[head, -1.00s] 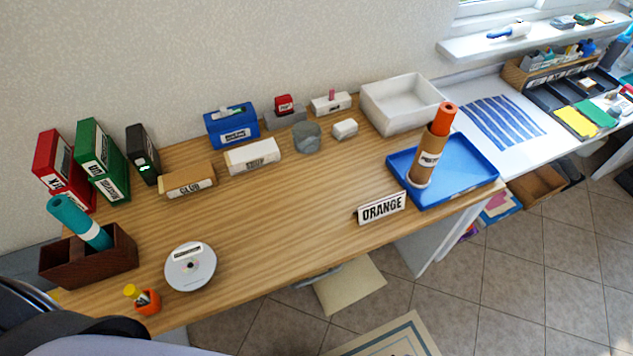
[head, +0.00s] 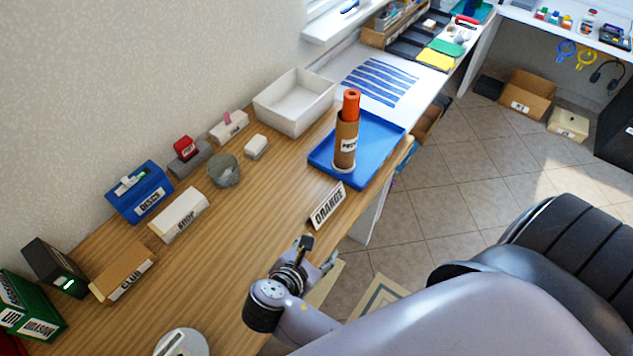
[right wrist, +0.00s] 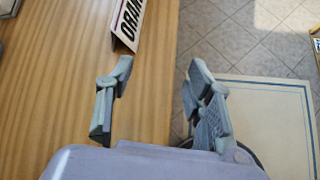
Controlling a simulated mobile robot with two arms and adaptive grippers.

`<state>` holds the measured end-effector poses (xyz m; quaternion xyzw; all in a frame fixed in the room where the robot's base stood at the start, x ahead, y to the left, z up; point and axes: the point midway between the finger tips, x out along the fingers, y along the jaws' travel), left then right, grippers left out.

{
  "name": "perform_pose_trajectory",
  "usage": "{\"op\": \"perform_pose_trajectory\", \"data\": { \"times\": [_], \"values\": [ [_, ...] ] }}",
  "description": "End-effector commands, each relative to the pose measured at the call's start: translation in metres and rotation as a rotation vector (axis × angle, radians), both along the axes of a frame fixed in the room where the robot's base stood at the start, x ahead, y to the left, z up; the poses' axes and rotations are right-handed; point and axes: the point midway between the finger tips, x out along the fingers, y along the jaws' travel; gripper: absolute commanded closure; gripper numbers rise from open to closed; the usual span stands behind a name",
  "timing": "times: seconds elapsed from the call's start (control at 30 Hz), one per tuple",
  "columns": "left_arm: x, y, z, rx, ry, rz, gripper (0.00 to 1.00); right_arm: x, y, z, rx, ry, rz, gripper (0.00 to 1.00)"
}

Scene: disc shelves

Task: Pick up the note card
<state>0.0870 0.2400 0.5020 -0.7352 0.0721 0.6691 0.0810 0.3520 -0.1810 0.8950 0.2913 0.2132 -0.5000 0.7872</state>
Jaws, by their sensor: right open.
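The note card, a white tented card reading ORANGE (head: 328,204), stands on the wooden table near its front edge, just in front of the blue tray. In the right wrist view the card (right wrist: 128,24) shows at the top, cut off by the frame edge. My right gripper (head: 318,252) is open and empty, just short of the card on its near side. In the right wrist view its fingers (right wrist: 160,72) are spread apart over the table edge, the left finger close below the card. My left gripper is not in view.
A blue tray (head: 376,152) behind the card holds a brown cardboard tube (head: 345,128) with an orange roll in it. A white bin (head: 296,103), a grey pot (head: 223,171) and labelled boxes line the wall side. The wood left of the card is clear.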

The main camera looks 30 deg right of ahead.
Motion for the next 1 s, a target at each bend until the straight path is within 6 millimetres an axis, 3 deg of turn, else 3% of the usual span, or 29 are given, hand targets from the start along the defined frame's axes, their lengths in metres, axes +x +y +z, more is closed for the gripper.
{"op": "perform_pose_trajectory", "data": {
  "times": [0.2,0.33,0.8,1.0],
  "values": [
    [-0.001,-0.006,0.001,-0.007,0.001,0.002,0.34,0.017,0.018,0.033,-0.262,0.081,0.169,0.52],
    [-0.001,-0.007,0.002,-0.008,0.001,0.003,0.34,0.023,0.019,0.042,-0.337,0.105,0.206,0.52],
    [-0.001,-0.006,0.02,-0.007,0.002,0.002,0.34,0.069,-0.051,0.004,-0.343,0.108,0.206,0.52],
    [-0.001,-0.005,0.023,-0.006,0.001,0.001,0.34,0.081,-0.068,-0.008,-0.339,0.106,0.207,0.52]
  ]
}}
